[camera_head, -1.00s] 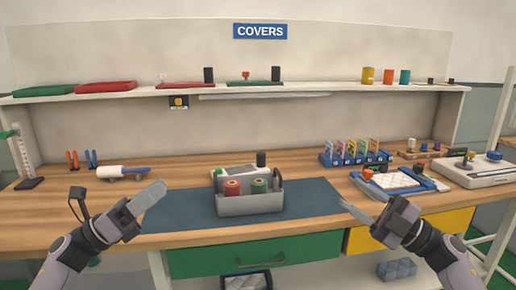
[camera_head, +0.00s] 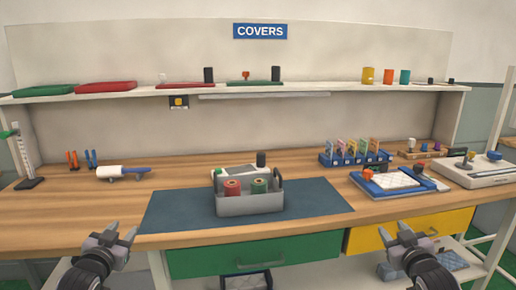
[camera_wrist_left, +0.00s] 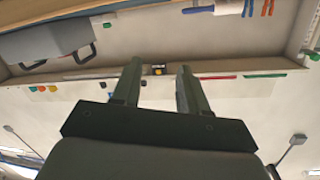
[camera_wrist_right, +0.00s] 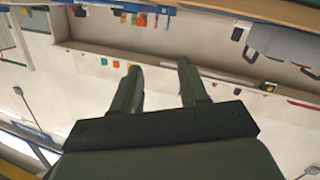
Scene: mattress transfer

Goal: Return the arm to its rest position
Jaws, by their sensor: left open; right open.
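My left gripper (camera_head: 111,236) is open and empty in front of the bench's front edge at the lower left of the head view. Its two fingers (camera_wrist_left: 155,88) stand apart with nothing between them in the left wrist view. My right gripper (camera_head: 408,233) is open and empty in front of the yellow drawer at the lower right. Its fingers (camera_wrist_right: 160,88) are also apart and empty in the right wrist view. Neither gripper touches anything that I can see.
On the bench, a grey caddy (camera_head: 250,204) with red and green rolls stands on a blue mat (camera_head: 180,212). A blue tray (camera_head: 365,187) with a white quilted pad lies right of it. The green drawer (camera_head: 220,258) and yellow drawer (camera_head: 455,222) are at the bench front.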

